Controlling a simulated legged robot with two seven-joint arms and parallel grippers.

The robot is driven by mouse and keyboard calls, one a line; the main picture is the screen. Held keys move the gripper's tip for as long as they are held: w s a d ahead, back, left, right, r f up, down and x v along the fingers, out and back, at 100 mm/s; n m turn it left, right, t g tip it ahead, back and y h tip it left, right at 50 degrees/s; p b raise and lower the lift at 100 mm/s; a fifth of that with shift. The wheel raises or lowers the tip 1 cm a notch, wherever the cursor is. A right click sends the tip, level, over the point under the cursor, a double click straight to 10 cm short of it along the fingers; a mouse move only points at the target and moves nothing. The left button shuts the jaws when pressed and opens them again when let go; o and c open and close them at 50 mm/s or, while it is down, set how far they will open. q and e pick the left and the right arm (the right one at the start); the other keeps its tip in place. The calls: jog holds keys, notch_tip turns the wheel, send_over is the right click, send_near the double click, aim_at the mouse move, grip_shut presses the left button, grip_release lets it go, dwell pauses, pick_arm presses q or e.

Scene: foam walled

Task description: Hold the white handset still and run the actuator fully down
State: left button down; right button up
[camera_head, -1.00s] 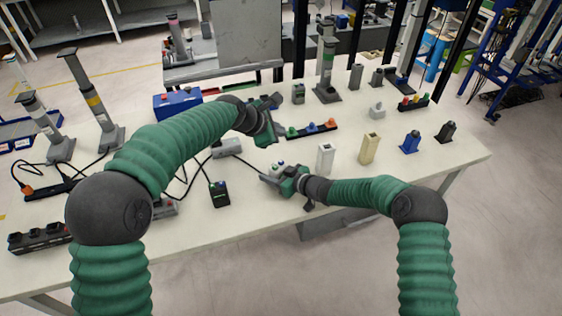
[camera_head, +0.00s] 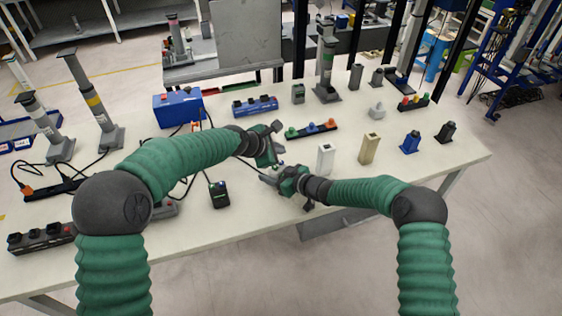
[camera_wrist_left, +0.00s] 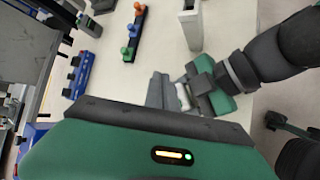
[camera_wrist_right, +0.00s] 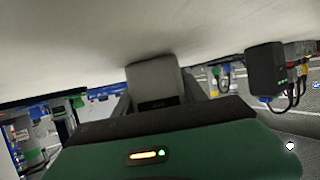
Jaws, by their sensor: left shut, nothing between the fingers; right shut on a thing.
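The pale handset (camera_wrist_right: 156,80) sits between the fingers of my right gripper (camera_head: 270,181), near the table's front edge. In the left wrist view a little of the handset (camera_wrist_left: 183,96) shows between those fingers; its button face is hardly visible. My left gripper (camera_head: 277,141) is shut and empty, just above and behind the right gripper; I cannot tell whether it touches the handset. Lift columns stand at the left: a taller yellow-banded one (camera_head: 90,100) and a shorter one (camera_head: 45,128). A green-banded column (camera_head: 326,70) stands at the back. Which one belongs to the handset is unclear.
A blue box (camera_head: 178,107), a blue button strip (camera_head: 255,106) and a dark strip with coloured knobs (camera_head: 312,130) lie behind my grippers. A black handset (camera_head: 219,195) lies at front. White (camera_head: 325,158) and beige (camera_head: 370,148) blocks stand to the right. Cables cross the left side.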

aim_at(279, 166)
pick_arm(q)
jog(key=shift+f, duration=0.95)
dwell(1.3)
jog(key=shift+f, duration=0.3)
jog(key=shift+s+f, duration=0.1)
jog(key=shift+f, duration=0.45)
dwell(1.7)
jog(key=shift+r, duration=0.15)
dwell(1.8)
jog(key=shift+r, duration=0.8)
jog(key=shift+r, duration=2.55)
